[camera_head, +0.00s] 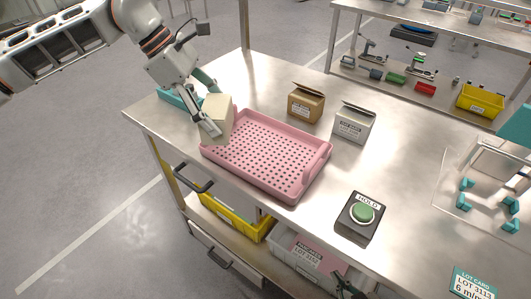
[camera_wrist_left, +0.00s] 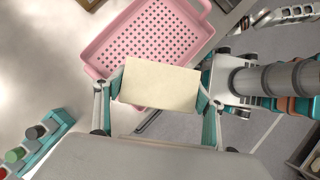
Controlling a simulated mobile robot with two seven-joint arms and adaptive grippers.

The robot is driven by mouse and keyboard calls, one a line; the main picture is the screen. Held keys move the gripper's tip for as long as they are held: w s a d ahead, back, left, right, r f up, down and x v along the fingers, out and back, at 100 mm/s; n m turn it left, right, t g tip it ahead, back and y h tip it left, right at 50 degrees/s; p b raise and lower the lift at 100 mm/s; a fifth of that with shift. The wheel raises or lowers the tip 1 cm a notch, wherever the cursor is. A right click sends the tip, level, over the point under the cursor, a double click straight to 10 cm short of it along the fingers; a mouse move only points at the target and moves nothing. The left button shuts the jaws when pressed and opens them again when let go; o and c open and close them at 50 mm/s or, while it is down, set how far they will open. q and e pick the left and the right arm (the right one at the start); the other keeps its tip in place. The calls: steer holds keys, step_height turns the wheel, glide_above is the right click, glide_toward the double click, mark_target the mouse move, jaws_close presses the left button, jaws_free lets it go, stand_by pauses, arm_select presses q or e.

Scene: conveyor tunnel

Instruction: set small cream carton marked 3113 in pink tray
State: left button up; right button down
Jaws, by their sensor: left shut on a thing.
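My left gripper (camera_head: 218,118) is shut on a small cream carton (camera_head: 219,113). In the left wrist view the carton (camera_wrist_left: 160,87) sits between the two teal-padded fingers (camera_wrist_left: 160,100), its plain face toward the camera; no marking is readable. In the head view the carton is at the left end of the pink tray (camera_head: 266,186), by its rim. In the left wrist view the carton overlaps the near edge of the tray (camera_wrist_left: 190,38). I cannot tell whether it touches the tray. The visible tray floor is empty and perforated.
A brown carton (camera_head: 306,102) and a grey-white carton (camera_head: 354,122) stand behind the tray. A HOLD button box (camera_head: 361,216) is to its front right. A clear panel with teal pieces (camera_head: 484,190) is at the right. Bare steel table lies between. Bins sit below the table.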

arm_select(q)
steer(key=w+d+r+n+t+y+b, duration=0.1)
steer(key=w+d+r+n+t+y, duration=0.15)
steer(key=d+r+n+t, duration=0.5)
steer(key=n+g, duration=0.2)
steer(key=n, duration=0.2)
glide_above(265, 153)
step_height(265, 153, down, 17)
steer(key=shift+w+d+f+b, duration=0.1)
steer(key=shift+w+b, duration=0.05)
steer(key=shift+b, duration=0.3)
steer(key=shift+f, duration=0.1)
steer(key=o, duration=1.6)
